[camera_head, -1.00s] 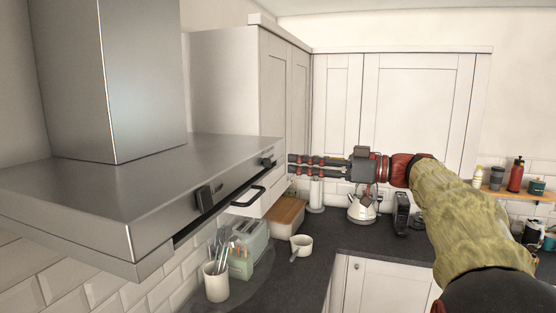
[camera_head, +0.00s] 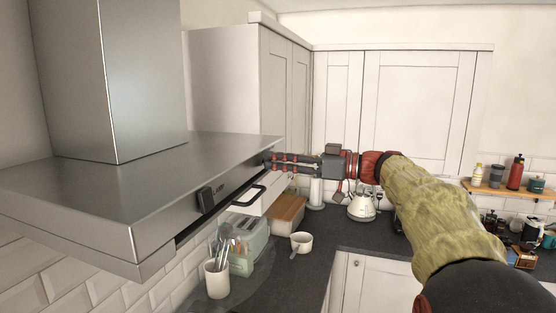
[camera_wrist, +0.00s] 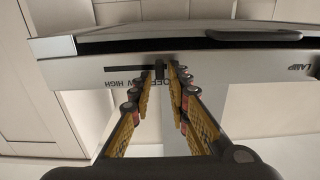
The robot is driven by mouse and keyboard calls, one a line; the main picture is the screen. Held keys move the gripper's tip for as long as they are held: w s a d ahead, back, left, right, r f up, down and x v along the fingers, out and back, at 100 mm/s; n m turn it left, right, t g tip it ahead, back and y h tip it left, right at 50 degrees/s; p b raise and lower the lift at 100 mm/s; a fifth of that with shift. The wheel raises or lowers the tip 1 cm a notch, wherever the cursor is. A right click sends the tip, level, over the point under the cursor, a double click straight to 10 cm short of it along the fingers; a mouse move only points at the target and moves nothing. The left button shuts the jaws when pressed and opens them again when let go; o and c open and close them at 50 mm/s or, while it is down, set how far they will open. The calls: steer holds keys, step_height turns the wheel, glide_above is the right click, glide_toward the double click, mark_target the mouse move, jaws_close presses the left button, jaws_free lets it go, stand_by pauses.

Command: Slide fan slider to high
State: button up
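The fan slider is a small dark knob (camera_wrist: 159,69) in a slot on the front panel of the steel range hood (camera_head: 150,195). In the wrist view the labels are upside down; the knob is by OFF, with LOW and HIGH further left along the slot. My gripper (camera_wrist: 161,72) has its fingertips at the panel, one on each side of the knob, with a small gap visible between them. In the head view my gripper (camera_head: 272,160) reaches the hood's far right end and hides the knob. Contact with the knob cannot be told.
Wall cabinets (camera_head: 285,80) stand behind. Below are a utensil pot (camera_head: 216,281), a toaster (camera_head: 249,251), a white cup (camera_head: 301,242) and a kettle (camera_head: 361,208).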

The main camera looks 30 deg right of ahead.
mark_target(273, 150)
jaws_close()
stand_by(0.6)
steer(key=w+d+b, duration=0.1)
steer(key=w+d, duration=0.4)
steer(key=shift+r, duration=0.1)
steer(key=shift+d, duration=0.1)
steer(key=shift+o, duration=0.8)
jaws_free()
steer(key=shift+w+d, duration=0.1)
steer(key=shift+o, duration=0.8)
steer(key=v, duration=1.2)
